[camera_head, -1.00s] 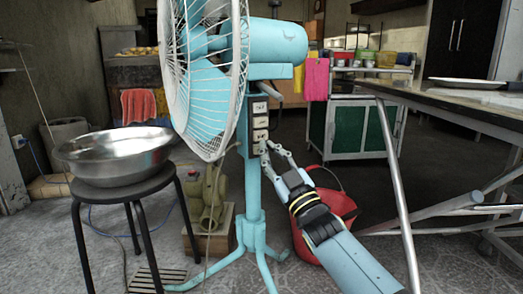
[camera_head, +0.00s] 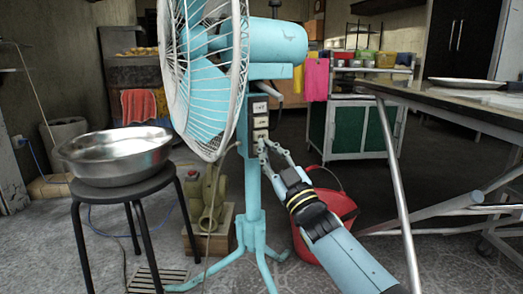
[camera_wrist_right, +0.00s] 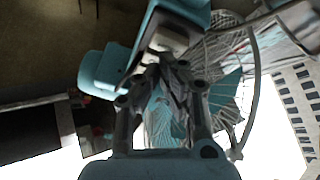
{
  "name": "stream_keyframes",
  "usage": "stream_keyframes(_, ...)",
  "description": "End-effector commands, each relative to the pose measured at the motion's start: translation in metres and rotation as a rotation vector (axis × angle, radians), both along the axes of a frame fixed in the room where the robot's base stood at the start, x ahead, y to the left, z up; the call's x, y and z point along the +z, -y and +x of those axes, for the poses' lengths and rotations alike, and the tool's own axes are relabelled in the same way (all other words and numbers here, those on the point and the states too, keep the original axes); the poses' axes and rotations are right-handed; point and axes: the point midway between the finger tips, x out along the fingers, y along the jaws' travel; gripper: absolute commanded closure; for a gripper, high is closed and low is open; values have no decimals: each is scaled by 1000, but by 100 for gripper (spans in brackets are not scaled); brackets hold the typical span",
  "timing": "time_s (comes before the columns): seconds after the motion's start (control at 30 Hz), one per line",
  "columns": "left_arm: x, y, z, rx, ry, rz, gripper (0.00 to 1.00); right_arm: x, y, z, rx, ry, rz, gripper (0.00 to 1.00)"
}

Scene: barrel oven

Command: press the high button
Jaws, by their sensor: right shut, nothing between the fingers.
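A light-blue pedestal fan (camera_head: 277,42) stands in the middle of the head view. A column of pale buttons (camera_head: 260,122) is set in the dark panel on its post, several stacked one above another. Which one is the high button cannot be read from here. My right gripper (camera_head: 264,147) is at the bottom end of this column, fingers shut with nothing between them. In the right wrist view the gripper (camera_wrist_right: 165,68) points at the pale buttons (camera_wrist_right: 172,40), with its tips very close; whether they touch cannot be told. My left gripper is not in view.
A steel bowl (camera_head: 117,153) sits on a black stool (camera_head: 164,180) to the left. A red bucket (camera_head: 338,203) is behind my right arm. A metal-legged table (camera_head: 458,112) stands to the right. The fan's wire cage (camera_head: 222,112) is left of the buttons.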

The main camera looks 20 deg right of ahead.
Motion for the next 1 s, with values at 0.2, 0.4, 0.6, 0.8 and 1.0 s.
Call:
stream_keyframes(0.2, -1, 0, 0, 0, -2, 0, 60, 0, 0, 1, 0, 0, 0, 100)
stream_keyframes(0.4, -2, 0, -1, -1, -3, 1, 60, -1, -1, 4, 0, -1, 0, 100)
stream_keyframes(0.6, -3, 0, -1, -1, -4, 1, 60, -1, -1, 6, 0, -1, 1, 100)
stream_keyframes(0.8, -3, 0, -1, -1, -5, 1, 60, 0, -2, 8, 0, -1, 0, 100)
stream_keyframes(1.0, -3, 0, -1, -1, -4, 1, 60, 0, -2, 7, 0, 0, 0, 100)
